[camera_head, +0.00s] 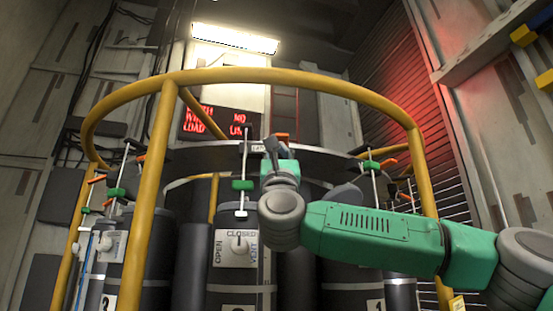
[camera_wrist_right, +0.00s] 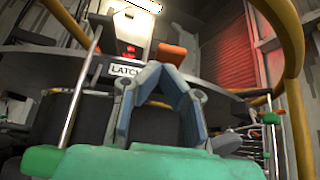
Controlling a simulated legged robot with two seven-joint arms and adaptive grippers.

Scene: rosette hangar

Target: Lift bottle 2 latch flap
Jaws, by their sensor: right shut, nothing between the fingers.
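Bottle 2 (camera_head: 235,277) is the dark cylinder at the middle front of the rosette; only the top of its number shows. An orange latch flap (camera_head: 281,136) stands above it at the dark upper ring, beside a partly covered white label. In the right wrist view the flap (camera_wrist_right: 172,53) is just beyond my fingertips, right of the LATCH label (camera_wrist_right: 128,71). My right gripper (camera_head: 272,148) reaches in from the right and points up at the flap. In the wrist view its grey fingers (camera_wrist_right: 168,72) meet at the tips, empty. Contact with the flap is unclear. My left gripper is out of view.
A yellow rail (camera_head: 270,76) rings the bottles. A white valve panel (camera_head: 237,247) reads OPEN, CLOSED and VENT, its knob towards CLOSED. A rod with a green clamp (camera_head: 243,185) rises left of my gripper. Other bottles stand both sides. A red-lettered display (camera_head: 218,123) is behind.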

